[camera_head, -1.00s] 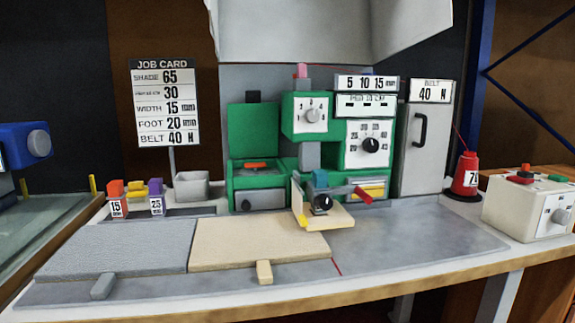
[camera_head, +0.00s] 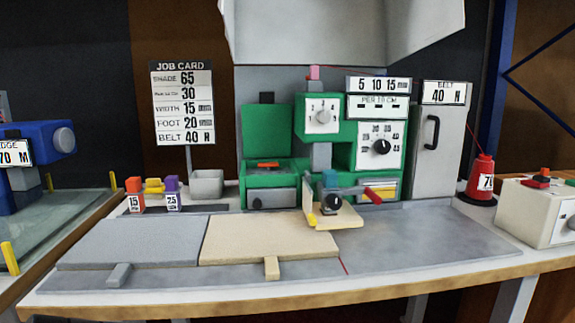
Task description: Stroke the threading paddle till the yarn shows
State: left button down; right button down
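A green binding machine (camera_head: 311,118) stands at the back middle of the table. A red paddle-like lever (camera_head: 373,193) sticks out at its lower right, above a yellow strip; I cannot tell for sure that it is the threading paddle. An orange piece (camera_head: 268,165) lies on the open left part of the machine. A cream plate with a dark knob (camera_head: 332,203) sits at the machine's front. A red yarn cone (camera_head: 481,178) stands at the right with a thin red thread rising from it. No yarn is clearly visible at the machine's front. Neither gripper is in view.
A grey rug panel (camera_head: 135,242) and a beige one (camera_head: 265,238) lie on the table (camera_head: 420,240) at the front left. A job card (camera_head: 183,105) stands behind. A white control box (camera_head: 535,212) is at the right. The table's right front is clear.

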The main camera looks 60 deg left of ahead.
aim_at(275, 164)
jog(key=k, duration=0.8)
jog(key=u, duration=1.25)
jog(key=i, duration=0.4)
jog(key=u, duration=0.1)
